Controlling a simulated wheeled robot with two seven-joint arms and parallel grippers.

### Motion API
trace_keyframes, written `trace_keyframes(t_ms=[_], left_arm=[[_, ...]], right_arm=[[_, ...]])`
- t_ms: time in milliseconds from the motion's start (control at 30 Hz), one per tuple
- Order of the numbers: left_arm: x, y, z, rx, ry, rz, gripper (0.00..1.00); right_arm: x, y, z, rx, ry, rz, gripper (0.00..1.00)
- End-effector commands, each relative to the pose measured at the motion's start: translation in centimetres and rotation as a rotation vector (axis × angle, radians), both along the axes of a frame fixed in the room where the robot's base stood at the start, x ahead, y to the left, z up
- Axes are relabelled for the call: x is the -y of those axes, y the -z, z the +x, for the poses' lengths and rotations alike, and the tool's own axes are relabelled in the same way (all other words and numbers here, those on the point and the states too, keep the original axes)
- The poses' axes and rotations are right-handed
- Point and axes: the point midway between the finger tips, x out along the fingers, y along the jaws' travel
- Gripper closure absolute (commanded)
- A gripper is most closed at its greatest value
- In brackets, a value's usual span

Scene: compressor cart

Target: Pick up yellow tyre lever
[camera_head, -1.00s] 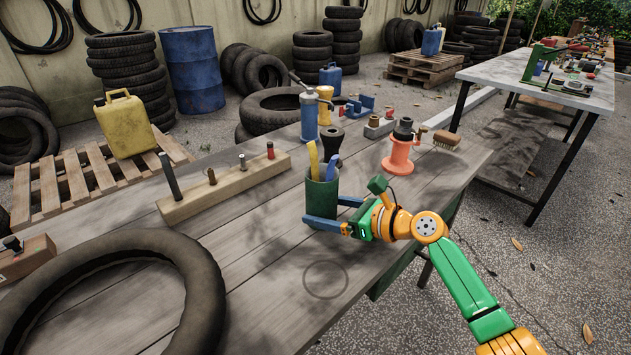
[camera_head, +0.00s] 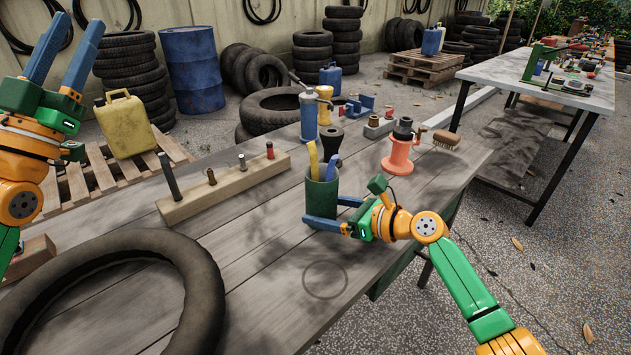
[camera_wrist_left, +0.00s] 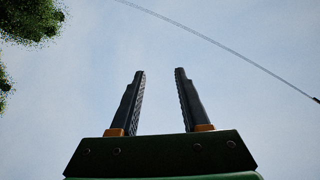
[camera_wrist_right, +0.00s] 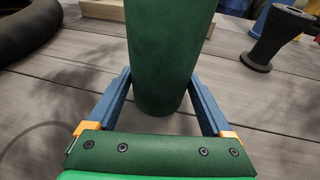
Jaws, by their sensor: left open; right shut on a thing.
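The yellow tyre lever (camera_head: 314,160) stands in a green cup (camera_head: 321,199) on the wooden workbench, with a blue lever (camera_head: 332,168) beside it. Only their upper parts show above the rim. My right gripper (camera_head: 328,208) is shut on the green cup, with one finger on each side of it; the right wrist view shows the cup (camera_wrist_right: 165,60) between both fingers. My left gripper (camera_head: 65,55) is raised at the upper left, open and empty, its fingers pointing up. The left wrist view shows only sky between its fingers (camera_wrist_left: 160,75).
A black tyre (camera_head: 205,285) lies at the bench's front left. A wooden block with pegs (camera_head: 228,186) stands left of the cup. A black funnel-shaped piece (camera_head: 332,142), a blue cylinder (camera_head: 309,118) and a red spool (camera_head: 398,155) stand behind. The bench in front of the cup is clear.

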Motion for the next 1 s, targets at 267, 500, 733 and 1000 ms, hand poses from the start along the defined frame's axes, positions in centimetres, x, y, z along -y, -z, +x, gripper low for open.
trace_keyframes(t_ms=[267,500,733,1000], left_arm=[[20.2,15.9,3.9,-0.534,0.461,0.145,0.54],[24.8,23.4,3.7,-0.835,0.629,0.025,0.54],[27.2,23.2,6.3,-0.84,0.631,0.023,0.54],[29.1,23.1,8.5,-0.839,0.627,0.025,0.54]], right_arm=[[0.0,0.0,0.0,-0.001,0.0,-0.001,0.47],[0.0,0.0,0.0,-0.001,0.0,-0.001,0.47],[0.0,0.0,0.0,-0.001,0.0,-0.001,0.47],[0.0,0.0,0.0,-0.001,0.0,-0.001,0.47]])
